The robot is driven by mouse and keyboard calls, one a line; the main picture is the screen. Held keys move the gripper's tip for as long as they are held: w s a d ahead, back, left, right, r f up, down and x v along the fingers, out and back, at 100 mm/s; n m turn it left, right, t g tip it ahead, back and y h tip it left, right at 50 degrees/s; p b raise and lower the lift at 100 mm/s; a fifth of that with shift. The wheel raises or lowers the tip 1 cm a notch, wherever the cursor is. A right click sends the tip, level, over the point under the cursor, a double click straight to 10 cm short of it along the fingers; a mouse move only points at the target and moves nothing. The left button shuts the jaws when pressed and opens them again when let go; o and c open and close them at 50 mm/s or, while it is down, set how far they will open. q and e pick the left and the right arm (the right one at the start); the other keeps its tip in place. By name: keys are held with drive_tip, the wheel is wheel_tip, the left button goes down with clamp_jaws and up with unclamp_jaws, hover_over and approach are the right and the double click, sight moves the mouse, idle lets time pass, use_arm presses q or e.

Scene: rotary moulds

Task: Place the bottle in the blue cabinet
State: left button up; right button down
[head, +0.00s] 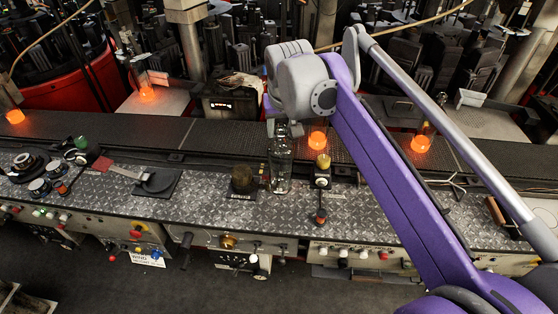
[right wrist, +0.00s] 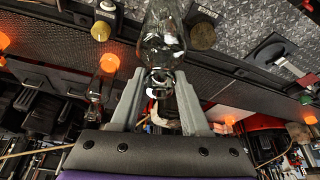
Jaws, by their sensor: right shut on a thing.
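A clear glass bottle (head: 281,172) is upright over the patterned metal bench top, at the middle of the head view. I cannot tell whether its base touches the bench. My right gripper (head: 285,130) is above it and shut on its neck. In the right wrist view the bottle (right wrist: 163,45) sits between the two grey fingers of the right gripper (right wrist: 160,86), its body pointing away from the palm. My left gripper is not in view. No blue cabinet shows in either view.
A flat black lever piece (head: 157,181) lies further left. Dark floor (head: 190,285) is clear in front.

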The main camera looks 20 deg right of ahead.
sight(281, 143)
drive_tip(key=shift+s+f, duration=0.15)
drive_tip(key=shift+f, duration=2.85)
drive_tip(key=c, duration=0.8)
unclamp_jaws()
drive_tip(key=shift+w+f, duration=0.15)
drive_tip(key=shift+w, duration=0.05)
drive_tip(key=shift+c, duration=0.2)
drive_tip(key=o, duration=0.4)
drive_tip(key=shift+o, duration=0.2)
